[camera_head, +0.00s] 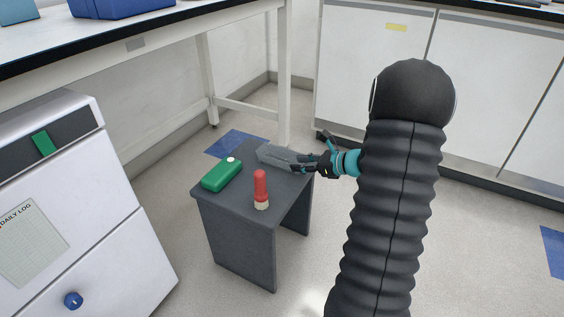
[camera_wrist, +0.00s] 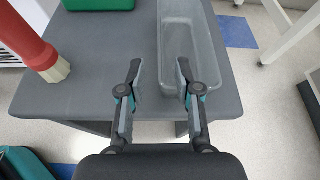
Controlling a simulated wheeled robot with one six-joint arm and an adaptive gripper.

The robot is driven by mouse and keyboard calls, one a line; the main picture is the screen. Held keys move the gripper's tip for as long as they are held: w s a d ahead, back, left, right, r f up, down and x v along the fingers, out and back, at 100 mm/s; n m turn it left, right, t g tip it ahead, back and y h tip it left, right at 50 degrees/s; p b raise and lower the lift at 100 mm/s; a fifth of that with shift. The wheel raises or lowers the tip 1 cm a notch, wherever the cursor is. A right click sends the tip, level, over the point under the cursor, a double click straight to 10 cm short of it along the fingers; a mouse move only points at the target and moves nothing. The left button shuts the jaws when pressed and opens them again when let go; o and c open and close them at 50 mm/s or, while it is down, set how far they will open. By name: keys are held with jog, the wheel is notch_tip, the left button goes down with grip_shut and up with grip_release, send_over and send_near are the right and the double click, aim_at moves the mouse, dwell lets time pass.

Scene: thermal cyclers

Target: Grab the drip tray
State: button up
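The drip tray is a long, shallow grey tray (camera_head: 273,152) lying on a small dark grey table (camera_head: 232,201). In the wrist view the tray (camera_wrist: 196,41) extends away from me, right of centre, and looks empty. My gripper (camera_head: 312,155) is at the tray's right end in the head view. In the wrist view my gripper (camera_wrist: 159,68) is open, its fingers either side of the tray's left wall in the picture. The right finger overlaps the tray's inside; the left finger is outside it. I cannot tell whether either touches the tray.
A red flashlight-like object with a cream end (camera_head: 260,189) stands on the table. A green case (camera_head: 222,174) lies at the table's left. A white cabinet (camera_head: 75,230) stands left, a workbench (camera_head: 130,38) behind. Open floor lies to the right.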

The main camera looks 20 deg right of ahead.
aim_at(284, 163)
jog(key=shift+x, duration=3.3)
jog(key=shift+c, duration=0.2)
grip_shut()
